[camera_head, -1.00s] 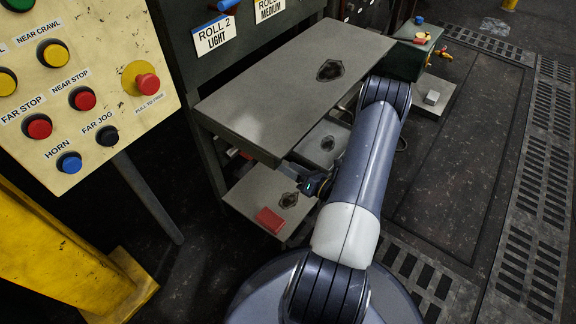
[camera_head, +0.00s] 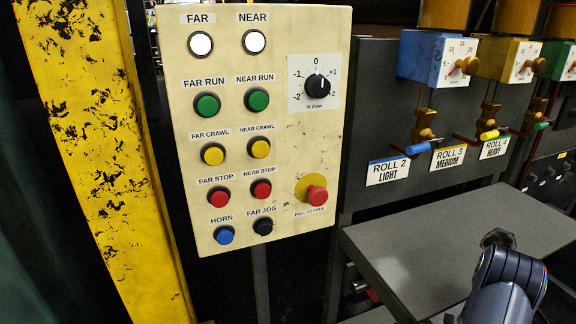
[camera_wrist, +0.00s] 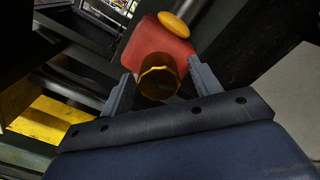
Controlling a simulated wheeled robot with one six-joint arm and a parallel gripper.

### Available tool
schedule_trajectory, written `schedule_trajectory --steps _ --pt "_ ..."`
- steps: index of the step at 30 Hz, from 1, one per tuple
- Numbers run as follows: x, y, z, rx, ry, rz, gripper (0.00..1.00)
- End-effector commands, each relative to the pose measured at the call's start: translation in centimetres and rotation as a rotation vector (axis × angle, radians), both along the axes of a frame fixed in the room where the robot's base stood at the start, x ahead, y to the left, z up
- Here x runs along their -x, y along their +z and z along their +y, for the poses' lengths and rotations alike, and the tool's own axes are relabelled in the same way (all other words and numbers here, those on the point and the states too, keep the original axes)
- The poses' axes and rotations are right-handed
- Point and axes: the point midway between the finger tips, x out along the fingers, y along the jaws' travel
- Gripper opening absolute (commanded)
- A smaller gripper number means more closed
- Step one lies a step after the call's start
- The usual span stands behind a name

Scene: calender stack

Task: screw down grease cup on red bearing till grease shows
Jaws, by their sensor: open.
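In the wrist view the red bearing (camera_wrist: 152,39) is a red block at the top centre, with a yellow rounded cap (camera_wrist: 174,25) at its upper right. A brass-coloured faceted grease cup (camera_wrist: 158,82) stands out from the red block towards me. My gripper (camera_wrist: 160,72) is open, with one finger on each side of the cup. I cannot tell whether either finger touches it. No grease can be made out. The head view shows neither the bearing nor my gripper.
In the head view a cream control panel (camera_head: 262,170) stands beside a worn yellow post (camera_head: 95,130). A grey tabletop (camera_head: 400,255) spans the lower right, below lubricators such as the blue one (camera_head: 420,57). Yellow metal (camera_wrist: 45,120) lies at left in the wrist view.

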Motion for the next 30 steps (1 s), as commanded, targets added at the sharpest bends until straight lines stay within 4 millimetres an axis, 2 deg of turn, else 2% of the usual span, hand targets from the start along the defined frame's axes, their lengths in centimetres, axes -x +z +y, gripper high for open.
schedule_trajectory --steps 4,20,23,30 --pt "-1.0 0.0 0.4 0.0 0.001 -0.002 0.6" --pt "-0.6 0.2 0.2 -0.005 -0.002 0.002 0.6" --pt "0.5 0.2 -0.3 -0.002 -0.004 0.003 0.6" --pt "4.4 0.2 -1.8 -0.004 -0.006 0.002 0.6"
